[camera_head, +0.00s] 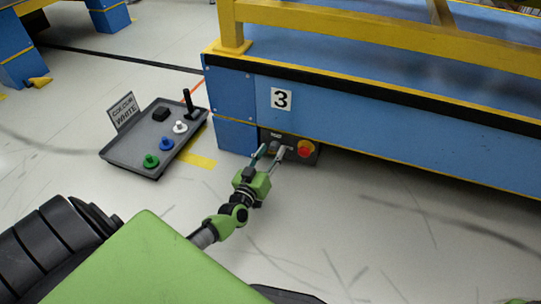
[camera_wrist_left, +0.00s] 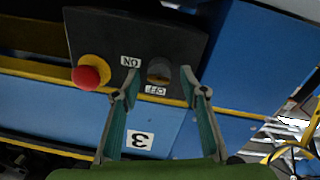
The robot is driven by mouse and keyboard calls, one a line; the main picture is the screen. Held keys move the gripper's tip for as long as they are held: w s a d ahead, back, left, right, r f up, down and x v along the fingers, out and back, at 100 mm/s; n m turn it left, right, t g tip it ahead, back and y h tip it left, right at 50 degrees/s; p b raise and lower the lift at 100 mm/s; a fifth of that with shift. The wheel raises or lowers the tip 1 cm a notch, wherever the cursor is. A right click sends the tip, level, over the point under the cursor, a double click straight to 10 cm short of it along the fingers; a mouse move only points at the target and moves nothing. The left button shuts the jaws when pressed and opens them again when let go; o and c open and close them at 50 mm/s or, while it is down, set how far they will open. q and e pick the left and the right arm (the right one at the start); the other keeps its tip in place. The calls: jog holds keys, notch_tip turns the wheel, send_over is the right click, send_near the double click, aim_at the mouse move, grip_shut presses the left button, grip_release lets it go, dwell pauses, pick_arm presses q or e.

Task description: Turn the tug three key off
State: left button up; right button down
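The blue tug marked 3 (camera_head: 281,99) stands on the right in the head view, with a dark control panel (camera_head: 311,141) low at its left end. The panel carries a red button (camera_head: 305,148) on a yellow base. In the left wrist view the panel appears upside down, with the red button (camera_wrist_left: 88,74), ON and OFF labels, and a round dark-grey key knob (camera_wrist_left: 159,69) beside them. My left gripper (camera_head: 271,153) is open at the panel. In the wrist view its fingertips (camera_wrist_left: 158,84) flank the knob with gaps; contact is not visible.
A grey tray (camera_head: 134,157) with a lever, coloured knobs and a "COLOUR WHITE" sign (camera_head: 123,113) stands left of the tug. Yellow rails (camera_head: 370,25) run above the tug. The floor (camera_head: 400,235) in front of the tug is clear.

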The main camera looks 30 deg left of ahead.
pick_arm(q)
jog(key=c, duration=1.1)
jog(key=shift+c, duration=0.2)
jog(key=shift+n, duration=0.4)
jog(key=n, duration=0.4)
jog(key=n+b, duration=0.1)
jog(key=n, duration=0.8)
jog(key=shift+f+t, duration=0.3)
jog(key=shift+f, duration=0.05)
jog(key=shift+n+y+b, duration=0.4)
jog(key=shift+n+b, duration=0.1)
jog(key=shift+n, duration=1.7)
jog(key=shift+o, duration=0.2)
jog(key=shift+n, duration=0.3)
